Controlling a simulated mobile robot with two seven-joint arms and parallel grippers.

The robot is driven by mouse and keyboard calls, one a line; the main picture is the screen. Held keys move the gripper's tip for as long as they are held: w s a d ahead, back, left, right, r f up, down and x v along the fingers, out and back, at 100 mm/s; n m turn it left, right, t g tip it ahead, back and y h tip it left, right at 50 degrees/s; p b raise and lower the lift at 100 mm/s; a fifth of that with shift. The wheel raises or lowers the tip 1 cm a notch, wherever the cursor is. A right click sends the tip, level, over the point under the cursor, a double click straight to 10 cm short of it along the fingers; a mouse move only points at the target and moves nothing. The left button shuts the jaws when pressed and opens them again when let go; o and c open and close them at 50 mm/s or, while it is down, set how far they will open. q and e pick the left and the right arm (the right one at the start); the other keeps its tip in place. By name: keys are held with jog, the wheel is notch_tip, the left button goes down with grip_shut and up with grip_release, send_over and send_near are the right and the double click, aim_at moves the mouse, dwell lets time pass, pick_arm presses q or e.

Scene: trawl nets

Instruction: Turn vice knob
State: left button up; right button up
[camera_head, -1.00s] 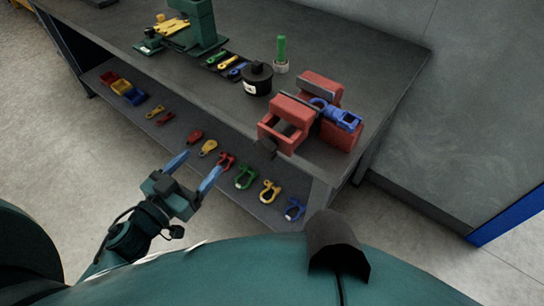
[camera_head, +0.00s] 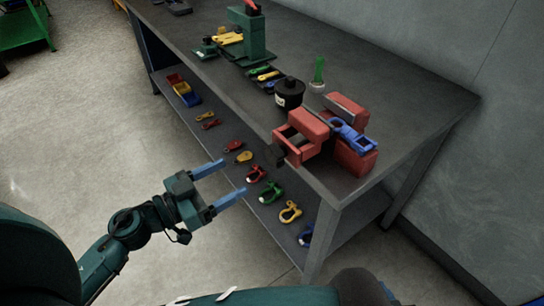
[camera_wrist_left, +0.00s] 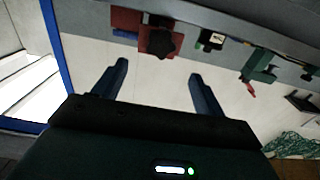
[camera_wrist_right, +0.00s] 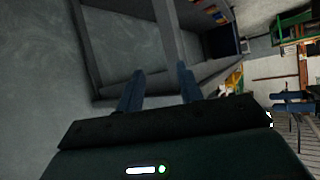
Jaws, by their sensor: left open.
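The red vice (camera_head: 307,128) stands on the near right corner of the grey workbench. Its dark knob (camera_head: 279,155) sticks out at the front, past the bench edge. A blue shackle (camera_head: 350,136) sits at the vice's right part. My left gripper (camera_head: 233,177) is open and empty, in front of the bench and apart from the knob. In the left wrist view the dark knob (camera_wrist_left: 160,47) shows ahead, between and beyond the open fingers (camera_wrist_left: 160,70). My right gripper (camera_wrist_right: 160,70) shows only in its own wrist view, open and empty, with a bench frame beyond it.
The workbench (camera_head: 410,107) has a lower shelf (camera_head: 227,135) with several coloured shackles and small bins (camera_head: 183,89). A black pot (camera_head: 289,94), a green-handled tool (camera_head: 319,72) and a green machine (camera_head: 250,38) stand behind the vice. The floor before the bench is clear.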

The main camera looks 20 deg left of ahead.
aim_at(271, 156)
pick_arm(q)
jog(key=p+x, duration=0.1)
jog(key=x, duration=1.1)
pick_arm(e)
jog(key=shift+d+h, duration=0.3)
pick_arm(q)
jog(key=shift+c, duration=0.5)
jog(key=c, duration=0.9)
jog(key=shift+o, duration=0.2)
jog(key=shift+m+p, duration=0.3)
jog(key=shift+p, duration=0.05)
pick_arm(e)
jog(key=shift+r, duration=0.25)
